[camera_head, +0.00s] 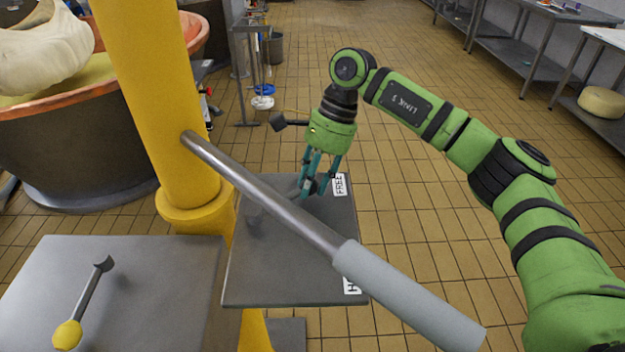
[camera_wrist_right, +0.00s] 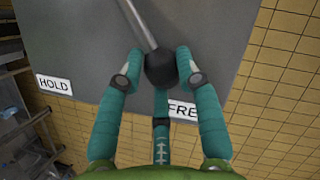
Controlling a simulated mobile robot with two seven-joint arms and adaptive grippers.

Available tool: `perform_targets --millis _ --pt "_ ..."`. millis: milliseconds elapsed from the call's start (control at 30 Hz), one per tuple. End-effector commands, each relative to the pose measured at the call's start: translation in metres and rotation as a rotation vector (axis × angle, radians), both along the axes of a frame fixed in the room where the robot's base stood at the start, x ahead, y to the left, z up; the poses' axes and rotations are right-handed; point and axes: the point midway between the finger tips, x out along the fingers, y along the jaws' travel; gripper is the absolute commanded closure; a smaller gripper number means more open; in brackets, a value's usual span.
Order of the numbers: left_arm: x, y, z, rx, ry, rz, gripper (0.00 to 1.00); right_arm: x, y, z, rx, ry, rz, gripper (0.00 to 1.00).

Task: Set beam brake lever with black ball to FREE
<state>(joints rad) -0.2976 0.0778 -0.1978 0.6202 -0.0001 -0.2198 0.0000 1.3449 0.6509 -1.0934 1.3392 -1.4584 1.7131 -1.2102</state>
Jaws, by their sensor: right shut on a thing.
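The brake lever's black ball (camera_wrist_right: 161,68) sits at the end of a thin metal rod (camera_wrist_right: 138,22) in the right wrist view. My right gripper (camera_head: 312,184) reaches down over the grey plate (camera_head: 268,282), and its teal fingers (camera_wrist_right: 184,62) are shut on the black ball. The ball is beside the FREE label (camera_wrist_right: 184,108), which also shows in the head view (camera_head: 340,184). The HOLD label (camera_wrist_right: 55,84) is at the other end of the plate edge, partly hidden in the head view. My left gripper is not in view.
A long metal bar with a grey grip (camera_head: 405,295) slants from the yellow column (camera_head: 150,90) across the plate. A second lever with a yellow ball (camera_head: 67,335) is on the left table (camera_head: 150,290). A copper vat (camera_head: 70,150) stands behind. Tiled floor is open at right.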

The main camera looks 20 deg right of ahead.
Motion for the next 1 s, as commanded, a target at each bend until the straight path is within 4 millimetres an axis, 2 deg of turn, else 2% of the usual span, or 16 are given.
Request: perform_targets --millis 67,100,133,167,467,567,667,1000 --pt "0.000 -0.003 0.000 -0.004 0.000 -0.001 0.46 0.003 0.004 0.005 0.013 -0.018 0.001 1.00" --pt "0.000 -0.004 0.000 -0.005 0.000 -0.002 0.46 0.003 0.004 0.006 0.013 -0.018 0.001 0.61" --pt "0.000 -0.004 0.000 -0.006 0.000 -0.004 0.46 0.003 0.004 0.006 0.013 -0.018 0.001 0.49" --pt "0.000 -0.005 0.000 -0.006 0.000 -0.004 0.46 0.003 0.004 0.006 0.013 -0.018 0.001 0.46" --pt "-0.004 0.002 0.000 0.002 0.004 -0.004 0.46 0.002 0.002 0.003 0.007 -0.010 0.000 0.46" --pt "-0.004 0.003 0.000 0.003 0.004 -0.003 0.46 0.003 0.000 0.008 0.007 -0.010 -0.003 0.46" --pt "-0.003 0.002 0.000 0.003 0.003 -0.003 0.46 0.005 -0.005 0.021 0.006 -0.011 -0.003 0.46" --pt "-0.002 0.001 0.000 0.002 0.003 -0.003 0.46 0.012 -0.030 0.087 0.008 -0.014 -0.001 0.46"
